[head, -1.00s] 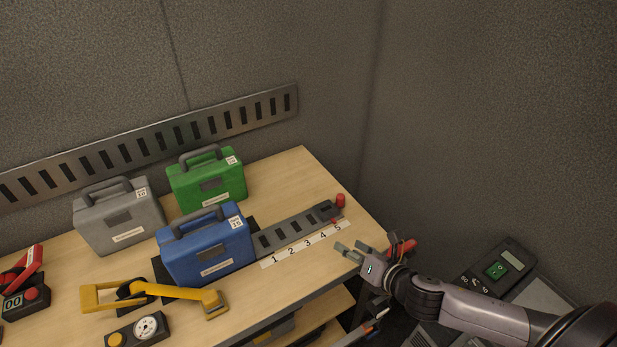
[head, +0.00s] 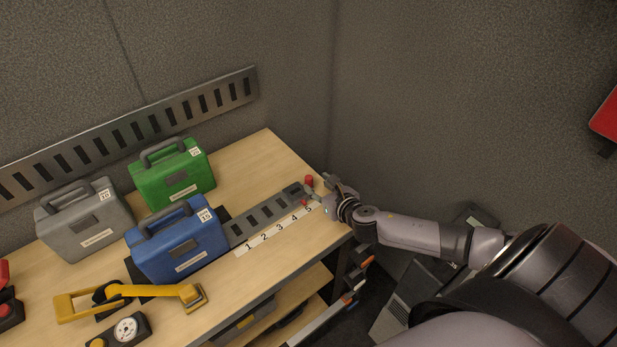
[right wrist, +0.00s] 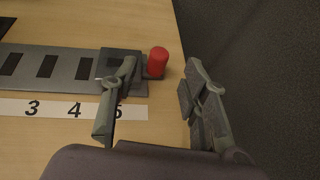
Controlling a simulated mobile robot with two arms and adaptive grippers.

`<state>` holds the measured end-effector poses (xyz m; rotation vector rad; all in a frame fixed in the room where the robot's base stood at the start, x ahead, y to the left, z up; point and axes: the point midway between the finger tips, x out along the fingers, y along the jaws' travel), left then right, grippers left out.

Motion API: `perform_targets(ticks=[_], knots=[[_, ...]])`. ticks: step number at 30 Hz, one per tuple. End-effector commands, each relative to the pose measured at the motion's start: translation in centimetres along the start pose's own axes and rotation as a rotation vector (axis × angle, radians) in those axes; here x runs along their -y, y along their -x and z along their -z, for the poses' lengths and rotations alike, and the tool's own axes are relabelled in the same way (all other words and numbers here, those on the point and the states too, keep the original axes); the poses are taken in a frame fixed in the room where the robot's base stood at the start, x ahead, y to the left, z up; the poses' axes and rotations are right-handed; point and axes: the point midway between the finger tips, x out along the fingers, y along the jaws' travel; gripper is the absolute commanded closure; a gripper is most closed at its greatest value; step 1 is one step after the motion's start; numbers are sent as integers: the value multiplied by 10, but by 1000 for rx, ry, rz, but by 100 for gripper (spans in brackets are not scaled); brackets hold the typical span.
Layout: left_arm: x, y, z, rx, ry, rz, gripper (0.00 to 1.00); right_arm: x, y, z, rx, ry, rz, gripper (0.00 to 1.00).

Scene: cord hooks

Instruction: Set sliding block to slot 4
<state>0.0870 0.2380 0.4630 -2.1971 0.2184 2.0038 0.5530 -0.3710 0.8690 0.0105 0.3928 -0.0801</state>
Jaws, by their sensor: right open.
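The sliding block (head: 294,189) is dark grey and sits at the right end of the grey slotted rail (head: 237,229), by number 5. It also shows in the right wrist view (right wrist: 108,62). Its upright red knob (head: 309,181) stands at its right side and is clear in the right wrist view (right wrist: 157,62). My right gripper (head: 327,190) is open at the rail's right end. In the right wrist view its fingertips (right wrist: 161,70) lie either side of the knob, the left one overlapping the block. Contact cannot be told. My left gripper is out of view.
A white strip (head: 271,235) numbered 1 to 5 runs along the rail's front. A blue case (head: 180,245) stands at the rail's left end, with green (head: 173,183) and grey (head: 85,222) cases behind. A yellow lever (head: 140,291) is at front left. Walls close the back and right.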

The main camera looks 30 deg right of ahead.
Motion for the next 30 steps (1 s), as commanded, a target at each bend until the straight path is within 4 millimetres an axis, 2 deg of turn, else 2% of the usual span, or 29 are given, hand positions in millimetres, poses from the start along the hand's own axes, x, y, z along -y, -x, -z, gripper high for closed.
perform_targets(ticks=[1,6,12,25,30], knots=[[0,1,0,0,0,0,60,-1,-11,-2,2,-3,1,59],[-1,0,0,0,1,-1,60,-1,-40,-1,1,-3,-1,59],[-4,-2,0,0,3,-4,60,0,-62,0,0,-1,0,59],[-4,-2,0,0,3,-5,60,-1,-68,0,0,0,-2,59],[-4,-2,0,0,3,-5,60,-1,-68,0,0,0,-2,70]])
